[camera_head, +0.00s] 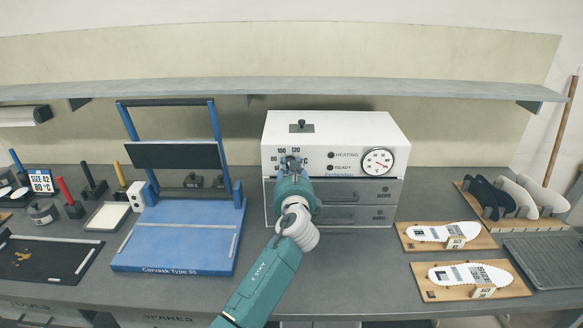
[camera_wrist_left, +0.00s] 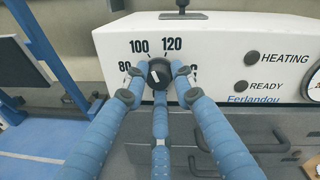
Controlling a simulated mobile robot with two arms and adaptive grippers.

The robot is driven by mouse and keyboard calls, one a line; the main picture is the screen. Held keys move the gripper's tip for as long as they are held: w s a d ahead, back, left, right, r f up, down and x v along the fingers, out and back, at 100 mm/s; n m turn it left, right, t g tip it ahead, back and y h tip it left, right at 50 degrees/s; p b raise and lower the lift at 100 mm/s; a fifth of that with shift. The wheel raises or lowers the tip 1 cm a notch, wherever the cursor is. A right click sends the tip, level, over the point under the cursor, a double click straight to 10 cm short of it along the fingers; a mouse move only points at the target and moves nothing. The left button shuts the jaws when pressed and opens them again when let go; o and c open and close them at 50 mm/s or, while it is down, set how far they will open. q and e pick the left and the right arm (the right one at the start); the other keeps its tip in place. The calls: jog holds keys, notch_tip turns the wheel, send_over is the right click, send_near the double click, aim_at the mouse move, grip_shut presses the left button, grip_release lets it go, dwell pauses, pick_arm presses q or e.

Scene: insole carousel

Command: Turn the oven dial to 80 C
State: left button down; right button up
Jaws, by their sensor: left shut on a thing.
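The white oven (camera_head: 337,129) stands at the back middle of the bench. Its black dial (camera_wrist_left: 160,72) is on the left of the front panel, with 80, 100 and 120 printed around it. A number right of the dial is partly hidden by a finger. A white mark shows on the dial face, but I cannot tell exactly which number it points to. My left gripper (camera_head: 290,165) is shut on the dial, its blue fingers around the rim, also seen in the left wrist view (camera_wrist_left: 158,84). My right gripper is not in view.
The oven has a round gauge (camera_head: 378,161), HEATING and READY lamps and two drawers (camera_head: 363,191) below. A blue press (camera_head: 178,238) stands to the left. A card (camera_head: 41,182) reads SIZE 42, 80 °C. Insoles on wooden boards (camera_head: 471,280) lie to the right.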

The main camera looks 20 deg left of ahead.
pick_arm(q)
jog(key=n, duration=0.5)
jog(key=n+h+b, duration=0.1)
jog(key=n, duration=0.4)
jog(key=shift+s+a+f+h, duration=0.1)
jog(key=shift+f+h, duration=0.05)
jog(key=shift+h, duration=0.15)
jog(key=shift+n+b, duration=0.3)
jog(key=shift+n, duration=0.1)
jog(key=c, duration=1.7)
grip_release()
jog(key=shift+o, duration=1.2)
jog(key=shift+w, duration=0.3)
